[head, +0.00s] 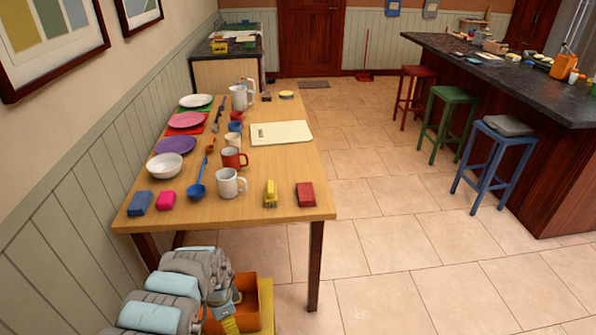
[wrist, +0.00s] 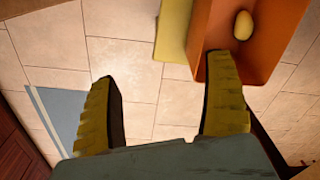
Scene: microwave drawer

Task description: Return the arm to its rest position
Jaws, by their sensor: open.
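My arm (head: 180,285) is folded low at the bottom left of the head view, beside the near end of the wooden table. My gripper (wrist: 162,68) is open in the wrist view, with its two yellow fingers wide apart and nothing between them. The floor shows through the gap. In the head view the gripper is partly hidden and cut off at the bottom edge. An orange bin (head: 248,285) is right beside it. The bin also shows in the wrist view (wrist: 275,50), with a yellow egg-shaped thing (wrist: 243,25) inside; the right finger overlaps the bin's near edge.
The wooden table (head: 290,170) holds plates, mugs, a white board (head: 281,133) and several small items. A yellow panel (wrist: 174,30) adjoins the bin. A panelled wall (head: 60,210) stands close on the left. Stools and a dark counter (head: 500,75) are at right; the tiled floor between is clear.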

